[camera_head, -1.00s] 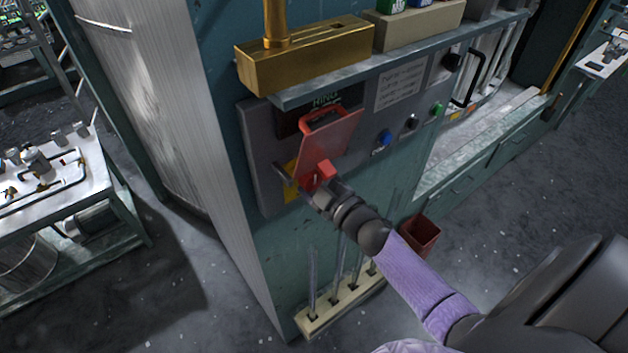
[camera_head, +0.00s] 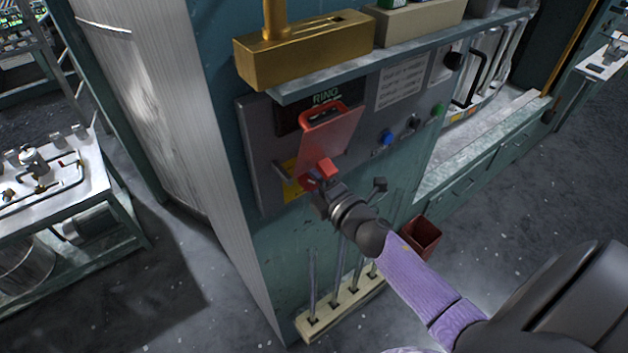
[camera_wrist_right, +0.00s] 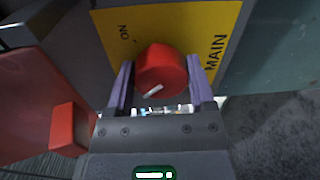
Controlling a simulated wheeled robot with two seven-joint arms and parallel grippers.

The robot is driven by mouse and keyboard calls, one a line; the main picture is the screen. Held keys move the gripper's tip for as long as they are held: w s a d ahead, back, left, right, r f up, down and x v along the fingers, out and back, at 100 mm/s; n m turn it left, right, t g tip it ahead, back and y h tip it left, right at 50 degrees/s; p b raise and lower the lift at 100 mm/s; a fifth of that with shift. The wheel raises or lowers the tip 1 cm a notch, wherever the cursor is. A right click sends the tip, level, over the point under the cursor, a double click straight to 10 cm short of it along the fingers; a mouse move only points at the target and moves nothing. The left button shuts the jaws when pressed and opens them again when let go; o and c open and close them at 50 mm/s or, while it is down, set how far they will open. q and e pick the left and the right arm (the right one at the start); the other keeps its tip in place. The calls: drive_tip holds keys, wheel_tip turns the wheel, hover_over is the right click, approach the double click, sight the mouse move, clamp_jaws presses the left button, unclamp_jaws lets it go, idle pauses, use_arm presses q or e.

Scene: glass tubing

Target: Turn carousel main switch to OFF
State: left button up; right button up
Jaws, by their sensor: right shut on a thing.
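The red main switch knob (camera_wrist_right: 160,70) sits on a yellow plate (camera_wrist_right: 165,22) marked ON and MAIN in the right wrist view. A slanted white line shows on the knob's lower part. My right gripper (camera_wrist_right: 163,85) is shut on the knob, with a purple finger on each side. In the head view my right gripper (camera_head: 322,194) is at the yellow plate (camera_head: 292,190) on the grey panel and mostly hides the knob. The red see-through cover (camera_head: 332,135) stands raised above it, its red tab (camera_head: 325,168) close to the gripper. My left gripper is not in view.
A grey shelf (camera_head: 400,55) with a brass block (camera_head: 300,52) juts out above the panel. Blue (camera_head: 387,137) and green (camera_head: 438,109) buttons sit to the right. Below are a rack of rods (camera_head: 340,309) and a red bin (camera_head: 422,235).

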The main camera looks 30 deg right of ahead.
drive_tip(key=shift+f+n, duration=0.1)
drive_tip(key=shift+n, duration=0.3)
idle(0.3)
drive_tip(key=o, duration=1.2)
drive_tip(key=s, duration=0.3)
drive_tip(key=s+b, duration=0.1)
drive_tip(key=s, duration=0.6)
drive_tip(key=shift+d+r, duration=0.35)
